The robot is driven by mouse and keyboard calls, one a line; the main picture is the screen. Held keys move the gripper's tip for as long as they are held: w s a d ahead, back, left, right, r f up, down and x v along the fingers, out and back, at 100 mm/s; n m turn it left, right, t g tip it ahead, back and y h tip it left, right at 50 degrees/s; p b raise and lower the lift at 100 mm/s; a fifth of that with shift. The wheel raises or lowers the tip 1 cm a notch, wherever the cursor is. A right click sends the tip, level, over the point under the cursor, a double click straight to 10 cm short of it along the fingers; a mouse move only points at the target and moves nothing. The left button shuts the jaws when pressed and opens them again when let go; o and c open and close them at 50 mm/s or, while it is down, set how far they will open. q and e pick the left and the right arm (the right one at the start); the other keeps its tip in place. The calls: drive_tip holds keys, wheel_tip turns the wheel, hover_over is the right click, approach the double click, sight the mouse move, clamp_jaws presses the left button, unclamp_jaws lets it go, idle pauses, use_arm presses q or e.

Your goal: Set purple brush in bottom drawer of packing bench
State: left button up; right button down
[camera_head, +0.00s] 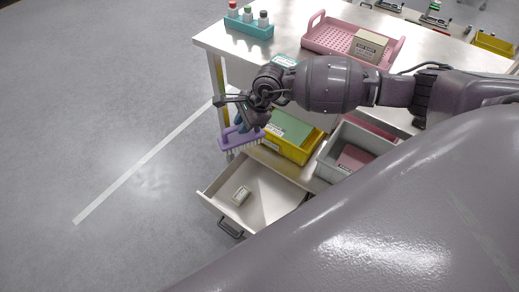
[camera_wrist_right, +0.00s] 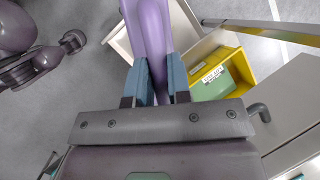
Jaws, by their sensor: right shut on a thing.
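The purple brush (camera_head: 240,139) hangs from my right gripper (camera_head: 243,122), bristles facing down, above the back left edge of the open bottom drawer. In the right wrist view, the two blue-grey fingers of my right gripper (camera_wrist_right: 158,82) are shut on the purple brush (camera_wrist_right: 150,32). In the right wrist view, the brush covers part of the drawer (camera_wrist_right: 122,43). My left gripper is not in view.
A yellow bin (camera_head: 292,152) with a green item and a grey bin (camera_head: 335,168) with a pink item stand beside the drawer. A pink tray (camera_head: 325,38) and a teal bottle rack (camera_head: 248,27) are on the bench top. The drawer floor is mostly clear.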

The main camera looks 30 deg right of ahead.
sight(248, 143)
drive_tip(key=s+d+f+m+g+h+b, duration=0.1)
drive_tip(key=f+m+b, duration=0.6)
drive_tip(key=f, duration=1.3)
drive_tip(key=s+d+f+m+g+h+b, duration=0.1)
drive_tip(key=d+f+m+h+b, duration=0.3)
drive_tip(key=f+m+b, duration=0.4)
drive_tip(key=s+d+f+m+g+h+b, duration=0.1)
drive_tip(key=s+d+f+m+h+b, duration=0.2)
drive_tip(key=f, duration=3)
drive_tip(key=shift+f+m+h+b, duration=0.15)
drive_tip(key=shift+m+b, duration=0.75)
drive_tip(key=shift+m, duration=1.1)
drive_tip(key=shift+f+m+h+b, duration=0.1)
drive_tip(key=shift+m+h+b, duration=0.15)
drive_tip(key=shift+m+b, duration=1.25)
drive_tip(key=shift+f+m+h+b, duration=0.1)
drive_tip(key=shift+m+h+b, duration=0.2)
drive_tip(key=shift+m, duration=2.2)
drive_tip(key=shift+w+f, duration=0.15)
drive_tip(key=shift+f, duration=0.1)
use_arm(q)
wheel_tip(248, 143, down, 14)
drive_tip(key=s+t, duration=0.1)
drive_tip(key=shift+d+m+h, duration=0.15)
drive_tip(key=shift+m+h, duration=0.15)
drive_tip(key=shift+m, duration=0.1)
use_arm(e)
drive_tip(key=shift+r, duration=0.1)
drive_tip(key=shift+w, duration=0.1)
